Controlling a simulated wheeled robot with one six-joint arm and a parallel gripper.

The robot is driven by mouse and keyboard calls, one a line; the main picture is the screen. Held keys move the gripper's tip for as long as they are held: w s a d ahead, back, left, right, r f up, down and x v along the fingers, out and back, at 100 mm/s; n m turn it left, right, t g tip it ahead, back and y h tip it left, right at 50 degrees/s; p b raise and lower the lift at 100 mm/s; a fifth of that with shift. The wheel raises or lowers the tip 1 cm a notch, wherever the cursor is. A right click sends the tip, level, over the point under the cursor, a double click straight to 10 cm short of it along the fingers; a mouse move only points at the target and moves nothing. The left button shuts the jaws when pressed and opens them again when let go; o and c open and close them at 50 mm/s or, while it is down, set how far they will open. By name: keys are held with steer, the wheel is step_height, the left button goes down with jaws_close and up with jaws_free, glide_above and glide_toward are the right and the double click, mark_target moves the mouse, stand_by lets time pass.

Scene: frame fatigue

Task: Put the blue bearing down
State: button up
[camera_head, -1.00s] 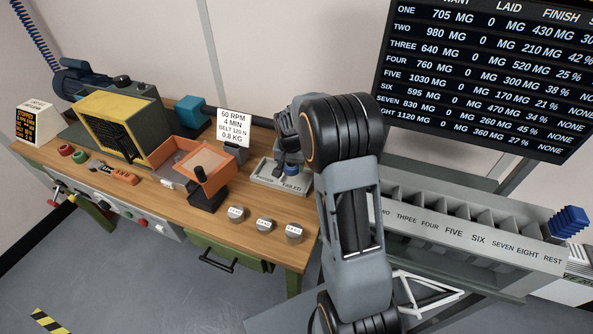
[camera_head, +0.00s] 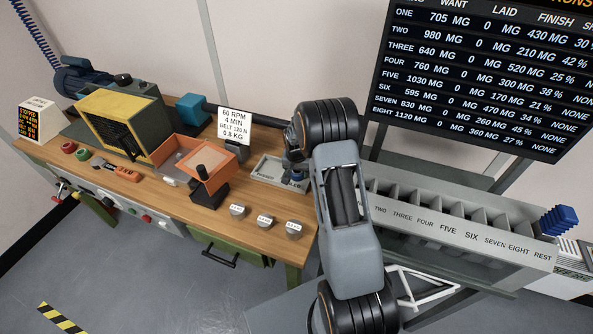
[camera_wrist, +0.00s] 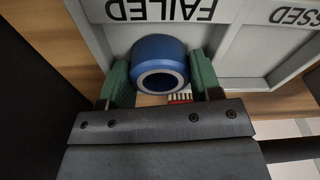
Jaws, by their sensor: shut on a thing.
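The blue bearing (camera_wrist: 160,66), a short ring with a pale inner rim, sits between the two green fingers of my gripper (camera_wrist: 161,78) in the wrist view. The fingers are shut on it. It is at the near edge of the grey tray (camera_wrist: 232,52), by the compartment marked FAILED; whether it touches the tray floor I cannot tell. The neighbouring compartment's label is cut off and reads "SSED". In the head view the tray (camera_head: 266,168) stands at the bench's right end, and a bit of blue (camera_head: 297,176) shows beside my arm, which hides most of the gripper.
A white sign (camera_head: 235,124) stands behind. A grey rack (camera_head: 455,237) with numbered slots is at the right, below a black board (camera_head: 480,75).

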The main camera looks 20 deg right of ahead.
steer(key=shift+f, duration=0.2)
steer(key=o, duration=0.7)
steer(key=shift+o, duration=0.2)
